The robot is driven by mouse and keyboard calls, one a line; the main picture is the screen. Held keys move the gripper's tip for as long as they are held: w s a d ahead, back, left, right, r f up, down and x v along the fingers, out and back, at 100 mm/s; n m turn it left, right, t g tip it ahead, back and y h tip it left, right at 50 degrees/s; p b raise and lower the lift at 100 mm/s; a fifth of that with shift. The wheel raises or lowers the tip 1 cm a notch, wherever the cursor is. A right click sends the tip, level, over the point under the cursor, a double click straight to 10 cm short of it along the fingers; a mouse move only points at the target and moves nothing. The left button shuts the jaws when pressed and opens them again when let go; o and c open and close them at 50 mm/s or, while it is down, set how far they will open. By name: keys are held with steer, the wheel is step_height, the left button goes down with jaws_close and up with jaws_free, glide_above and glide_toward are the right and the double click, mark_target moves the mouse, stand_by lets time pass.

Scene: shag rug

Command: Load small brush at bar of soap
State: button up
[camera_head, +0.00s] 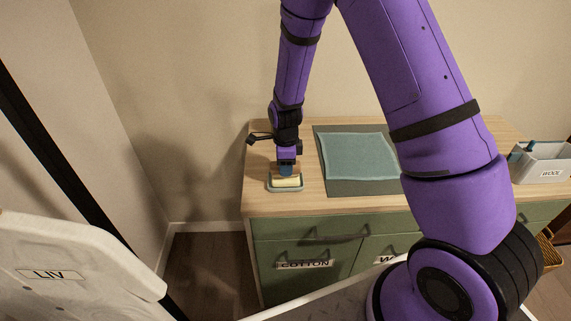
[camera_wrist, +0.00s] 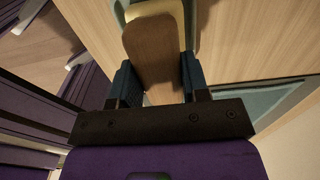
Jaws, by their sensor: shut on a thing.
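My gripper (camera_head: 287,171) points down over the left end of the wooden counter. In the wrist view its two blue fingers (camera_wrist: 158,84) are shut on the small brush (camera_wrist: 151,52), which shows as a brown wooden back. The pale yellow bar of soap (camera_head: 286,183) lies in a grey-green dish (camera_head: 285,190) right below my gripper. In the wrist view the soap (camera_wrist: 150,8) shows at the top edge, just beyond the brush's far end. The bristles are hidden, so I cannot tell whether they touch the soap.
A folded teal cloth (camera_head: 357,156) lies on a dark green mat (camera_head: 360,187) to the right of the dish. A white bin labelled WOOL (camera_head: 543,163) stands at the right end. Green drawers (camera_head: 303,253) are below. A white board labelled LIV (camera_head: 75,265) is at front left.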

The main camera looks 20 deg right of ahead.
steer(key=shift+f, duration=0.5)
stand_by(1.2)
steer(key=shift+r, duration=0.1)
steer(key=shift+r, duration=3.45)
